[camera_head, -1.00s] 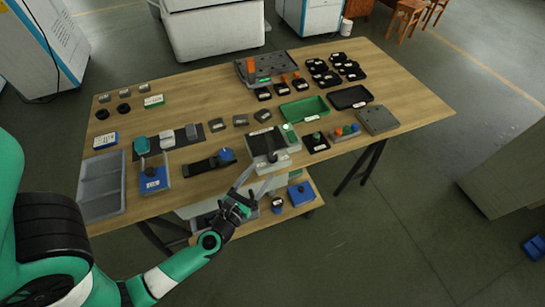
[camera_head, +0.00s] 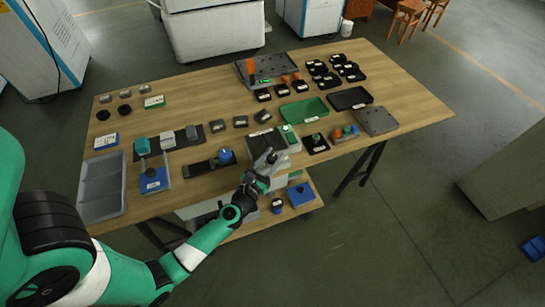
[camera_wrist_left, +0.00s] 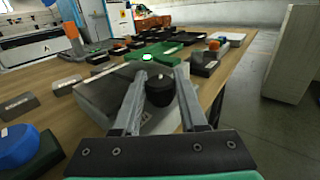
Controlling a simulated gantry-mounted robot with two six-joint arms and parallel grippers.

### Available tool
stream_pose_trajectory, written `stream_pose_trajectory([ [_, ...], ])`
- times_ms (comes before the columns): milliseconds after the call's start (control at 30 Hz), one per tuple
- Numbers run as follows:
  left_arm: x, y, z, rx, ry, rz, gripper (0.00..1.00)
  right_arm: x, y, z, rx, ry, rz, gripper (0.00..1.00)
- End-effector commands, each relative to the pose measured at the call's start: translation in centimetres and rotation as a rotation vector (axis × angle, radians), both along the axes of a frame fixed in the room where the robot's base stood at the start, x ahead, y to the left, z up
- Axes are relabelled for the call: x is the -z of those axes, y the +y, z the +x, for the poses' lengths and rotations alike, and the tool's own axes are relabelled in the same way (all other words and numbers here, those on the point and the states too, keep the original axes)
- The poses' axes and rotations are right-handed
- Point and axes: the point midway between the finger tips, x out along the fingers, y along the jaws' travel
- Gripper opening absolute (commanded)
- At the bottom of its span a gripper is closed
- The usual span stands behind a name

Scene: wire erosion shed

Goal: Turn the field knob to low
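A round black knob (camera_wrist_left: 159,91) stands on the front part of a grey box (camera_wrist_left: 95,92) in the left wrist view. In the head view this box (camera_head: 258,142) sits near the table's front edge, with a green button on its right side. My left gripper (camera_head: 271,156) reaches over the box's front from below. Its two fingers (camera_wrist_left: 160,74) are apart, one on each side of the knob in the wrist view, with gaps still visible. The knob's marks and setting are not readable. My right gripper is not in view.
A blue knob on a black base (camera_head: 226,155) stands left of the box. A green tray (camera_head: 304,109) lies behind. A lower shelf holds a blue block (camera_head: 301,195). The floor in front is clear.

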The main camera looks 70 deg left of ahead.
Motion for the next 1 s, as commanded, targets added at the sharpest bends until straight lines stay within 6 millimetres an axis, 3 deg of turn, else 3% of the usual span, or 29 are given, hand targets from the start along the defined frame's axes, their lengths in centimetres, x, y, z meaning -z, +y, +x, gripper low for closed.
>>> stream_pose_trajectory([
  [33,0.00,-0.01,0.00,0.000,0.000,0.000,0.16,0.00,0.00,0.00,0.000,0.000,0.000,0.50],
  [133,0.00,-0.01,-0.01,0.000,0.000,0.000,0.00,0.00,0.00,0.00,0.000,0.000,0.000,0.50],
  [567,-0.04,-0.11,0.10,-0.049,-0.001,-0.002,0.00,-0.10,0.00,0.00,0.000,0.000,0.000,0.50],
  [1000,0.17,-0.23,0.30,-0.366,-0.004,-0.001,0.00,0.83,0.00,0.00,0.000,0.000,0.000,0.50],
])
